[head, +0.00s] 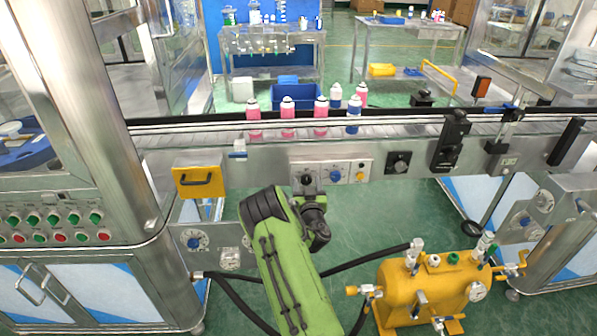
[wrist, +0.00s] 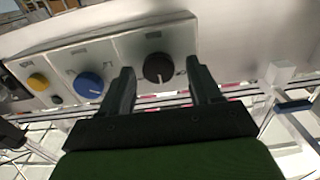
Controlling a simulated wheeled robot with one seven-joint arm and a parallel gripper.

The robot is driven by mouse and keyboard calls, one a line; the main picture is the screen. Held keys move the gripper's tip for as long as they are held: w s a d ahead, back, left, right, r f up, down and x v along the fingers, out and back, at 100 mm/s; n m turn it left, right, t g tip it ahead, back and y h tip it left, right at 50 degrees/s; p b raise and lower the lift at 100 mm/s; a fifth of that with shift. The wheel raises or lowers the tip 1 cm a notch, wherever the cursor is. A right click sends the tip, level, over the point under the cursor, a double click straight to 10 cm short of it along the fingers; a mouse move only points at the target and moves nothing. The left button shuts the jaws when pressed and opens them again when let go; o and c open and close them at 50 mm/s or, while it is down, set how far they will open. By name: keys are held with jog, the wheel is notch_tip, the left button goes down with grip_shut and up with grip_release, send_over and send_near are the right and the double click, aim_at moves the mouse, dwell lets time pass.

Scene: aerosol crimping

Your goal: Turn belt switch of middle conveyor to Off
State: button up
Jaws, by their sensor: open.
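The middle conveyor (head: 215,142) carries a grey control panel (head: 323,165) on its front side, with a black knob, a blue knob (head: 336,177) and a yellow button (head: 360,176) in a row. In the wrist view the panel appears turned over, with the black knob (wrist: 158,68), blue knob (wrist: 88,85) and yellow button (wrist: 38,82). My gripper (wrist: 160,70) is open, its two fingers on either side of the black knob. Contact cannot be told. The black knob's white mark points toward my palm in the wrist view. The panel labels are too small to read.
Pink and blue spray cans (head: 288,110) stand on the conveyor. A yellow tank (head: 425,290) with hoses stands on the floor at lower right.

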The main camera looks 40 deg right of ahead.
jog(key=shift+w+d, duration=0.15)
jog(key=shift+w, duration=0.05)
jog(key=shift+r, duration=0.1)
jog(key=shift+s, duration=0.15)
jog(key=c, duration=1)
jog(key=shift+c, duration=0.2)
jog(key=shift+n, duration=0.4)
jog(key=n+b, duration=0.1)
jog(key=n, duration=0.2)
jog(key=shift+n, duration=0.4)
jog(key=n+b, duration=0.1)
jog(key=n, duration=0.4)
jog(key=shift+n, duration=0.3)
